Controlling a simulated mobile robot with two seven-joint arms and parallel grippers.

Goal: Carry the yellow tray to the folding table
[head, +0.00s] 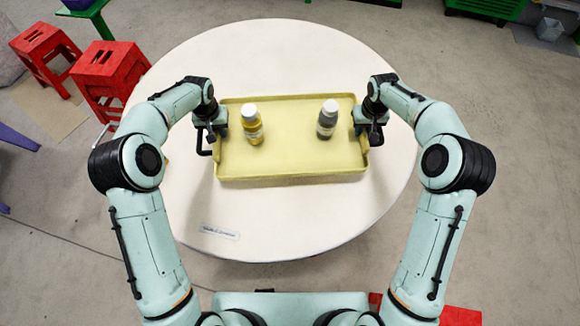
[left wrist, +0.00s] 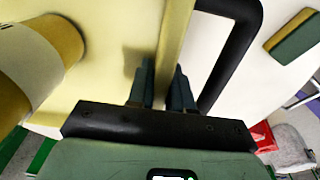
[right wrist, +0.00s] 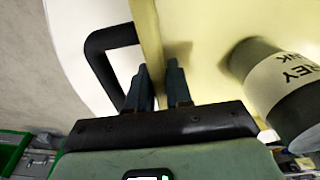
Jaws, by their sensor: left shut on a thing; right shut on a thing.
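The yellow tray (head: 290,155) is at the white round table (head: 290,225); I cannot tell if it rests on it or is slightly raised. A yellow-capped-in-white bottle (head: 252,126) stands upright on its left half, and a grey bottle (head: 327,120) on its right half. My left gripper (head: 212,138) is shut on the tray's left wall, which shows between the fingers in the left wrist view (left wrist: 163,75). My right gripper (head: 366,130) is shut on the right wall, as in the right wrist view (right wrist: 158,75). I cannot identify a folding table.
Red stools (head: 108,72) stand left of the round table. A label (head: 220,232) lies near its front edge. A green and tan block (left wrist: 292,45) lies beside the tray's left side. A green crate (head: 485,8) is at the back right.

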